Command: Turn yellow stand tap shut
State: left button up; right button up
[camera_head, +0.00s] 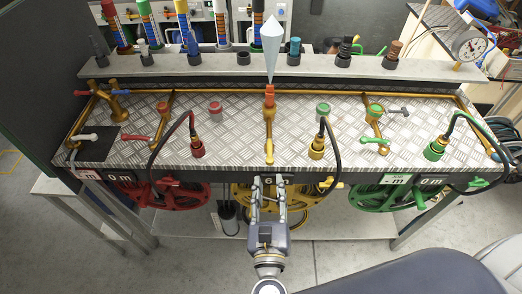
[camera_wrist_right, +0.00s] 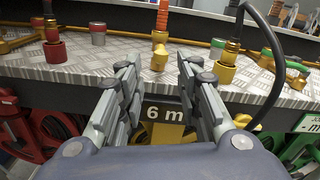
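A brass stand tap (camera_head: 268,125) with an orange-red top stands at the middle of the metal-plated bench, below a pale blue pointed cone (camera_head: 271,40). It also shows in the right wrist view (camera_wrist_right: 160,48), at the top, beyond the fingertips. Whether its handle is turned open or shut I cannot tell. My right gripper (camera_head: 269,184) is open and empty in front of the bench's front edge, directly below the tap in the head view. In the wrist view its two fingers (camera_wrist_right: 156,78) stand apart on either side of the "6 m" label (camera_wrist_right: 165,112). My left gripper is not in view.
Red (camera_head: 178,194), yellow (camera_head: 300,197) and green (camera_head: 392,192) hose reels hang under the bench front. A hose with a yellow connector (camera_head: 317,147) stands right of the tap. A green-handled tap (camera_head: 374,138) is farther right. A grey ledge (camera_head: 180,65) runs behind.

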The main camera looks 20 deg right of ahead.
aim_at(270, 164)
jog(key=p+x, duration=0.2)
jog(key=x, duration=0.7)
jog(key=shift+w+d+f, duration=0.15)
jog(key=shift+w+d, duration=0.1)
jog(key=shift+w, duration=0.35)
grip_shut()
